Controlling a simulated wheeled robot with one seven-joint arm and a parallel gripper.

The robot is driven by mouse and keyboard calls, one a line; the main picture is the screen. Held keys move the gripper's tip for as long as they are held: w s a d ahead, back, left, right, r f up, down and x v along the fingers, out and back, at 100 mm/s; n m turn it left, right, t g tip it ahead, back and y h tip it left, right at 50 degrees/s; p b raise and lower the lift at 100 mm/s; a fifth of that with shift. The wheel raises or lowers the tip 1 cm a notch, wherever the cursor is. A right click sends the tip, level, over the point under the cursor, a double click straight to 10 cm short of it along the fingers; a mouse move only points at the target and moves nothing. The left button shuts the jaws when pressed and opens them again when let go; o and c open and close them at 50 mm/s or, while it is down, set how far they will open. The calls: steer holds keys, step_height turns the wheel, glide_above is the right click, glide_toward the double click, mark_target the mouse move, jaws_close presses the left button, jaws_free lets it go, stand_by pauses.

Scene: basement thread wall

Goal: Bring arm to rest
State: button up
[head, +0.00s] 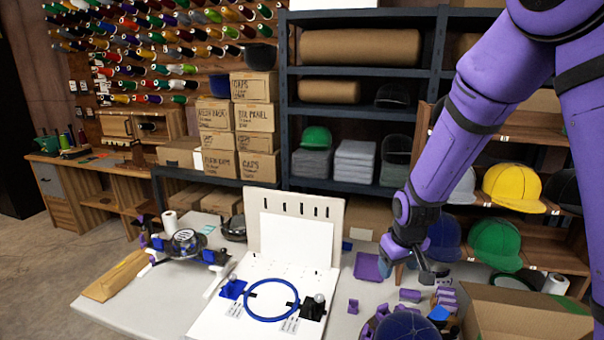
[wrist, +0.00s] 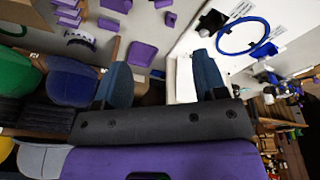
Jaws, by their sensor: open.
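My purple arm reaches in from the upper right in the head view, with its forearm slanting down to the table. My gripper (head: 408,270) hangs above the right side of the white table, near the shelf of caps. In the wrist view my gripper (wrist: 155,80) shows two blue-grey fingers spread wide apart with nothing between them. A purple square tray (head: 372,266) lies on the table just left of the gripper in the head view, and it also shows in the wrist view (wrist: 142,53) beyond the fingers.
A white board with a blue hoop (head: 272,299) stands at the table's middle. Purple blocks (head: 410,295), a dark blue cap (head: 407,327) and an open cardboard box (head: 525,315) are at front right. A shelf with yellow (head: 513,188) and green caps (head: 495,244) stands close behind the gripper.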

steer(key=s+d+r+m+t, duration=0.1)
steer(key=s+d+r, duration=0.2)
steer(key=s+r, duration=0.75)
steer(key=s+d+r+m+t, duration=0.1)
steer(key=s+d+r, duration=0.1)
steer(key=s+r, duration=0.8)
steer(key=s+d+r+m+t, duration=0.1)
steer(key=s+r, duration=0.5)
steer(key=shift+d, duration=0.2)
steer(key=shift+s, duration=0.1)
